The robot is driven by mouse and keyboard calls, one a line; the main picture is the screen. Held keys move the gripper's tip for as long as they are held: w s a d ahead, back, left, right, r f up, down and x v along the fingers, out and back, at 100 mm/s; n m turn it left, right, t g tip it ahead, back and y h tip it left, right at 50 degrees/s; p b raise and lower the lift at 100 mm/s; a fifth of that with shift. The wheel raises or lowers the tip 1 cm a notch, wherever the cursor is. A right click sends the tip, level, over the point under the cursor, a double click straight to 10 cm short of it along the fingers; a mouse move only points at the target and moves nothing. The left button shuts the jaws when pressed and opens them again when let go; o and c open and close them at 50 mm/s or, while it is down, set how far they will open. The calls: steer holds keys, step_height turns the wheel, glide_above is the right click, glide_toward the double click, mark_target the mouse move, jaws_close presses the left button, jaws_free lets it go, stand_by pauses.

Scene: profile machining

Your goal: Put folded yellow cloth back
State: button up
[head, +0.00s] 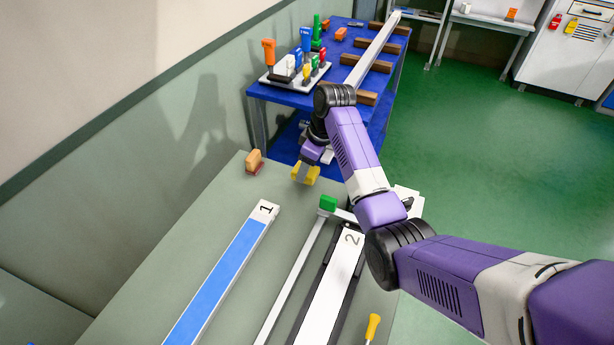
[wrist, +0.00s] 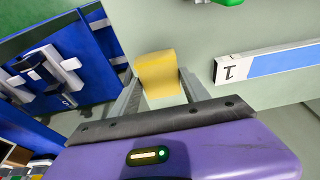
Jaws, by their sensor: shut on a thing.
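The folded yellow cloth (head: 306,173) is in my gripper (head: 305,167), in the head view above the far end of the grey-green table. In the wrist view the yellow cloth (wrist: 156,72) sits between the two fingers of my gripper (wrist: 158,85), and the fingers are shut on it. The cloth appears clear of the table top, though the exact height is hard to tell.
A long blue-topped bar marked 1 (head: 228,270) and a white bar marked 2 (head: 335,275) lie on the table (head: 190,225). A wooden brush (head: 254,161) stands at its far edge. A yellow-handled tool (head: 373,326) lies at front right. A blue bench (head: 280,97) with a tool rack stands beyond.

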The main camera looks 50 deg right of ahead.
mark_target(307, 178)
steer(key=shift+f, duration=2.2)
steer(key=shift+f, duration=0.2)
steer(key=o, duration=1.3)
steer(key=v, duration=1.2)
steer(key=shift+r, duration=0.25)
steer(key=shift+w, duration=0.1)
